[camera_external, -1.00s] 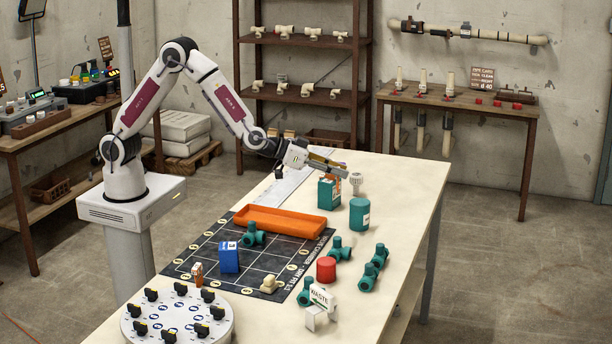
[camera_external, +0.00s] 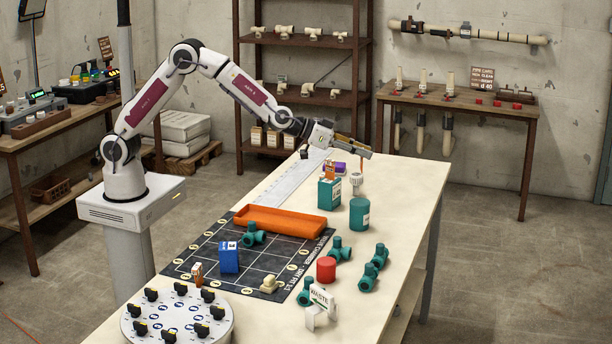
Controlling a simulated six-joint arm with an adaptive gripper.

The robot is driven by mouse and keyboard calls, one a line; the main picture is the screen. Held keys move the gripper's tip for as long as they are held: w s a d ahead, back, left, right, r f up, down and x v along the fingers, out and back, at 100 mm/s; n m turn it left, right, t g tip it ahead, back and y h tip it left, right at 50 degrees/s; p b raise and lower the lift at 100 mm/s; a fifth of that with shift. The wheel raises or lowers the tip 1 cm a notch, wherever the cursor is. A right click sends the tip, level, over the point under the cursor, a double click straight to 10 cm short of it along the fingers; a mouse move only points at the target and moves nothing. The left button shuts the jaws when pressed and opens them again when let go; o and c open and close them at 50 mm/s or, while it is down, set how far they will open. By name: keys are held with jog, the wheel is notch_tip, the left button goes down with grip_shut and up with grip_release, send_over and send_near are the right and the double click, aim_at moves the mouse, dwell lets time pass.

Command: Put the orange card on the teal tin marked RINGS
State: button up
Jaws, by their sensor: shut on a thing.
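My gripper (camera_external: 361,151) is up over the far right part of the table, shut on a narrow orange piece (camera_external: 361,164) that hangs below its fingertips. This piece looks like a card seen nearly edge-on. Another small orange piece (camera_external: 330,170) shows at the top of a teal box (camera_external: 329,192) with a white label. I cannot tell whether it rests on the box or behind it. A round teal tin (camera_external: 359,214) stands to the right and nearer, below my gripper. The lettering on both teal containers is too small to read.
A white ribbed object (camera_external: 356,181) stands just below the held piece. An orange tray (camera_external: 280,221), teal fittings (camera_external: 340,250) and a red cylinder (camera_external: 326,269) stand nearer. The table's right side is mostly clear.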

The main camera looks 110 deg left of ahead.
aim_at(361, 169)
jog(key=shift+f, duration=0.1)
dwell(0.3)
jog(key=shift+f, duration=3.05)
jog(key=shift+f, duration=0.1)
jog(key=shift+f, duration=1.75)
jog(key=shift+f, duration=0.1)
jog(key=o, duration=0.8)
